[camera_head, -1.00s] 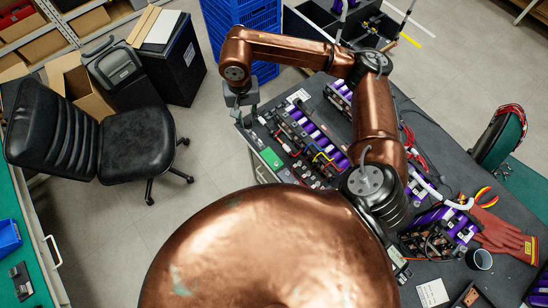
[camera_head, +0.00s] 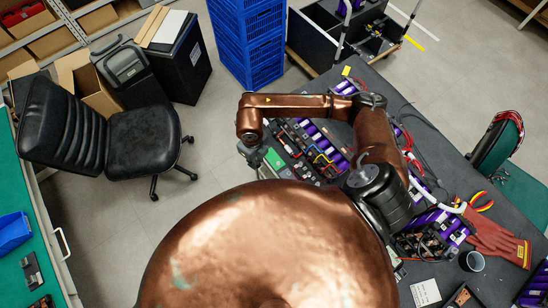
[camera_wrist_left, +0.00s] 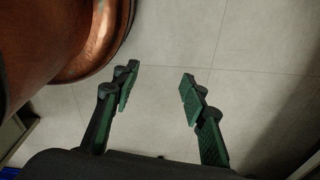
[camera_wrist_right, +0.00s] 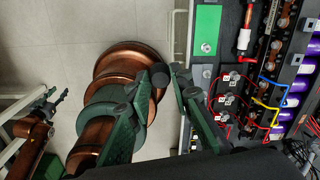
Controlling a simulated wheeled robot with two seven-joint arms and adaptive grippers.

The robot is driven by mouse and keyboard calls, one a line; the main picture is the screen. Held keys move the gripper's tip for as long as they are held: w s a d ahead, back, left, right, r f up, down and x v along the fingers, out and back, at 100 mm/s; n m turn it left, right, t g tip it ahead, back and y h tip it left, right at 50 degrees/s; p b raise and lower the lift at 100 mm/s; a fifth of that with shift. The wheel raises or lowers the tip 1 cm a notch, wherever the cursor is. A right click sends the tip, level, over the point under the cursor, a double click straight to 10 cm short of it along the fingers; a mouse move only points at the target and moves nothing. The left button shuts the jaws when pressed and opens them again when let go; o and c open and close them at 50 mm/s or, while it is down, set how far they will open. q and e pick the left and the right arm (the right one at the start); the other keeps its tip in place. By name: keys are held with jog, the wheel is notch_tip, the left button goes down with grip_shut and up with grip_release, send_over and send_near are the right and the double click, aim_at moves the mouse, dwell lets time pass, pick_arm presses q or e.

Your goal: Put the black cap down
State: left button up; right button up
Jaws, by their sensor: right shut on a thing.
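The black cap (camera_wrist_right: 160,74) is small, dark and round, pinched between the fingertips of my right gripper (camera_wrist_right: 160,80) in the right wrist view. In that view the cap is beside the left edge of the bench, with the floor and my own copper body behind it. My right gripper shows only partly in the head view (camera_head: 252,157), under the copper forearm at the bench's left edge; the cap cannot be made out there. My left gripper (camera_wrist_left: 160,90) is open and empty above bare floor in the left wrist view.
The dark bench (camera_head: 420,125) carries battery modules with purple cells (camera_wrist_right: 312,48), red, blue and yellow wires and a green plate (camera_wrist_right: 208,30). Red gloves (camera_head: 492,238), pliers (camera_head: 480,200) and a cup (camera_head: 473,260) lie at right. A black chair (camera_head: 140,140) stands left.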

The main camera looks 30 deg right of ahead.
jog(key=m, duration=0.1)
jog(key=s+f+m, duration=0.1)
jog(key=m, duration=0.1)
jog(key=shift+s+a, duration=0.2)
jog(key=shift+a, duration=0.15)
jog(key=m, duration=0.1)
jog(key=p, duration=0.3)
send_over(270, 154)
jog(key=shift+m, duration=0.3)
jog(key=f, duration=0.6)
jog(key=a+f, duration=0.1)
jog(key=f, duration=0.2)
jog(key=shift+s+f, duration=0.2)
jog(key=shift+w+d+f, duration=0.2)
jog(key=shift+d+f, duration=0.2)
jog(key=shift+f, duration=0.1)
notch_tip(270, 154, down, 3)
jog(key=shift+w+r, duration=0.1)
pick_arm(q)
jog(key=r, duration=0.3)
jog(key=shift+s+r, duration=0.25)
jog(key=shift+s, duration=0.1)
pick_arm(e)
jog(key=shift+f, duration=0.25)
